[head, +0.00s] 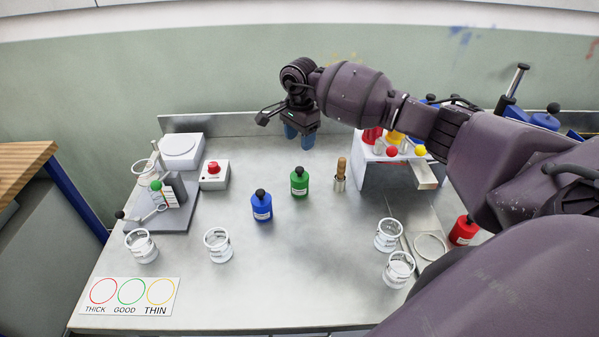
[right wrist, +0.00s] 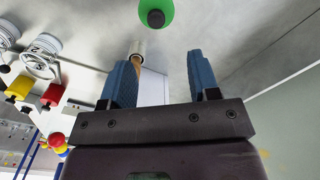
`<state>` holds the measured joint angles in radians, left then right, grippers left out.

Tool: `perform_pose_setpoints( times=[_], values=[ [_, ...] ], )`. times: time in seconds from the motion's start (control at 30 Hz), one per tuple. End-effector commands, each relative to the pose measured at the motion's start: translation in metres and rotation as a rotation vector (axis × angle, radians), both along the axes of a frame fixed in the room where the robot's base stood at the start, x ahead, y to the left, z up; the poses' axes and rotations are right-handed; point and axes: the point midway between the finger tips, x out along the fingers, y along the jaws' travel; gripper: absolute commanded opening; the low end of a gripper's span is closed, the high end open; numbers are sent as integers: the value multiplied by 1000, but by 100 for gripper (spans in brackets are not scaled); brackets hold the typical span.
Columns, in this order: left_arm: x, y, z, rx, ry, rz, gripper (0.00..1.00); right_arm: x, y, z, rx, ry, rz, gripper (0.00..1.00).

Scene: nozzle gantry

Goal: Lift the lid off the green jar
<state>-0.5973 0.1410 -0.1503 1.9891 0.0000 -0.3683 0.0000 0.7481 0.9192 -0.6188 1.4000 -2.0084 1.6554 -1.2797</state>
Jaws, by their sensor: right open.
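The green jar (head: 299,183) stands upright near the middle of the metal table, with its black-knobbed lid (head: 299,170) on top. My right gripper (head: 299,139) is open and empty, with blue fingers pointing down. In the head view it is beyond the jar, toward the back wall, and apart from it. In the right wrist view the green jar (right wrist: 142,24) is cut off at the top edge, ahead of the open fingers of my right gripper (right wrist: 162,75). My left gripper is not in view.
A blue jar (head: 262,207) stands left of the green jar. A white rack (head: 375,176) with coloured items is farther right. Several glass cups (head: 218,247) stand toward the front; the front middle is clear.

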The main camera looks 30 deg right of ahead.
Motion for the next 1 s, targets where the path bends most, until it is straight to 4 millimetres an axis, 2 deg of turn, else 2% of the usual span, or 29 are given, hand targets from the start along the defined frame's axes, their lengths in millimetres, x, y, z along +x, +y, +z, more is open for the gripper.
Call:
perform_pose_setpoints(
  times=[0.3, 0.57, 0.8, 1.0],
  values=[
    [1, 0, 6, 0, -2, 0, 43, -1, 1, -41, 4, 3, -2, 56],
    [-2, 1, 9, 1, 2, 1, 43, -3, 3, -63, 5, 4, -1, 56],
    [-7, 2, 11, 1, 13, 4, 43, -5, 4, -95, 5, 3, -2, 56],
    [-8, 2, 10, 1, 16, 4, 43, -5, 4, -105, 4, 1, -1, 56]
  ],
)
